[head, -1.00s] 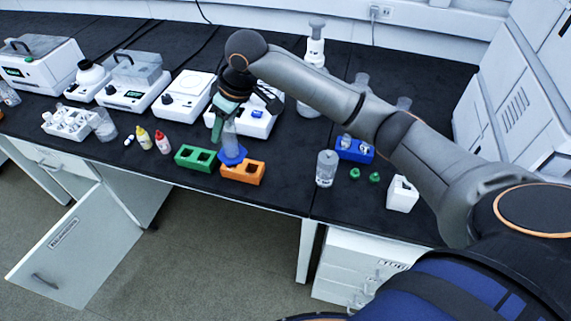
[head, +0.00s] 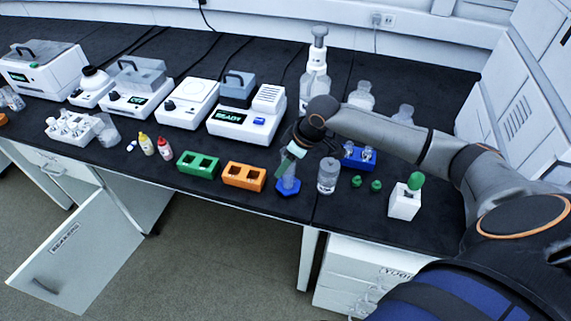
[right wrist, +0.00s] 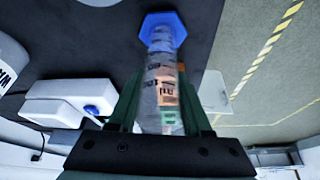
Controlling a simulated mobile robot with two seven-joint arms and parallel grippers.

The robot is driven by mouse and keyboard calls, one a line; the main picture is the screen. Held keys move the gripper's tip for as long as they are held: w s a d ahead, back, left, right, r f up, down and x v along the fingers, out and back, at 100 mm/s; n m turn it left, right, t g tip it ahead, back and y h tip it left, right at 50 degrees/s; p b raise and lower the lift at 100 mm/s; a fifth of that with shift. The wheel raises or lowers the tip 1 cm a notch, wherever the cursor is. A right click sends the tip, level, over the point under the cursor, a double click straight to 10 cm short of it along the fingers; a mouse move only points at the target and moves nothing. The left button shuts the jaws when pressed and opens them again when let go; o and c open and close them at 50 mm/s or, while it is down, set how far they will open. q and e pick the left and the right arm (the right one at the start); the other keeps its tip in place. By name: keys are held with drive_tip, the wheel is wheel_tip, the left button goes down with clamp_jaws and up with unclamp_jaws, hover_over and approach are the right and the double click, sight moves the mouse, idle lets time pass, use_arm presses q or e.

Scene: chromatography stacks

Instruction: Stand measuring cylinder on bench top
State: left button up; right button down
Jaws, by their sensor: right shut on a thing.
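The measuring cylinder is clear with a blue hexagonal foot (head: 288,187). It is upright, foot down, near the front edge of the black bench top (head: 215,212), between the orange block and a clear bottle. My right gripper (head: 292,158) is shut on its upper part. In the right wrist view the cylinder (right wrist: 162,65) lies between the two green fingers, with its blue foot at the far end. I cannot tell whether the foot touches the bench or hovers just above it. My left gripper is not in view.
The orange block (head: 243,176) stands close on the left, the green block (head: 198,165) beyond it. The clear bottle (head: 327,176) stands close on the right. A blue rack (head: 357,157), green caps (head: 376,186) and a white box (head: 403,203) are farther right. Machines line the back.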

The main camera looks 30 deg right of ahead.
drive_tip(key=shift+f, duration=0.35)
drive_tip(key=shift+f, duration=0.1)
drive_tip(key=shift+c, duration=1.7)
unclamp_jaws()
drive_tip(key=p+v, duration=0.1)
drive_tip(key=v, duration=1.1)
